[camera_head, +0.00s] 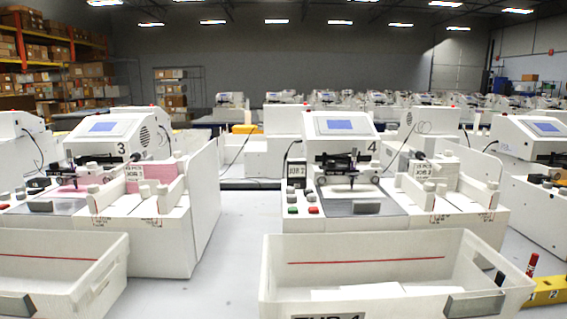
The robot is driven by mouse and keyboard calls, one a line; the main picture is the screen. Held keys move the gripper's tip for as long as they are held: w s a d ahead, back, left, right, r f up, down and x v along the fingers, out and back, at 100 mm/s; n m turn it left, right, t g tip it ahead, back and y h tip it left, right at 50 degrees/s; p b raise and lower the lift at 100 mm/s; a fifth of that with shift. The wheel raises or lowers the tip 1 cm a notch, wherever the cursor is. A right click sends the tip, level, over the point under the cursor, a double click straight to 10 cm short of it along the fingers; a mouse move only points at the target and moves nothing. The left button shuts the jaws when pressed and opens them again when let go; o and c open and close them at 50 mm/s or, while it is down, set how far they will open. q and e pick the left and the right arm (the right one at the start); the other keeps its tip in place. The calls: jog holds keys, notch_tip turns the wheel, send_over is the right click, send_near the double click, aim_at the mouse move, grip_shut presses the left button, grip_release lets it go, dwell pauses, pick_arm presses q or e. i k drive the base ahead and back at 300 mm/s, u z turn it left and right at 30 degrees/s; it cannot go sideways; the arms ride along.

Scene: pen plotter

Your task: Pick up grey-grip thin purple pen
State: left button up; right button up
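I cannot make out a grey-grip thin purple pen in the head view. A yellow pen block (552,290) is at the bottom right, partly cut off by the picture edge. A red pen with a dark cap (531,264) stands upright in it. A small dark pen-like thing (500,278) shows at the right end of the white tub, too small to identify. Plotter 4 (341,125) has a dark pen carriage (353,165) above its bed, and the pen there is too small to tell its colour. Neither of my grippers is in view.
A white tub (365,279) with a red line and white paper inside stands in front of plotter 4. Another white tub (72,263) stands in front of plotter 3 (105,130). The pale table (226,262) is bare between the tubs. More machines fill the background.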

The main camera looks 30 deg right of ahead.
aim_at(354, 150)
jog(key=u, duration=0.2)
jog(key=i, duration=0.8)
jog(key=z, duration=0.55)
jog(key=i, duration=0.75)
jog(key=z, duration=0.55)
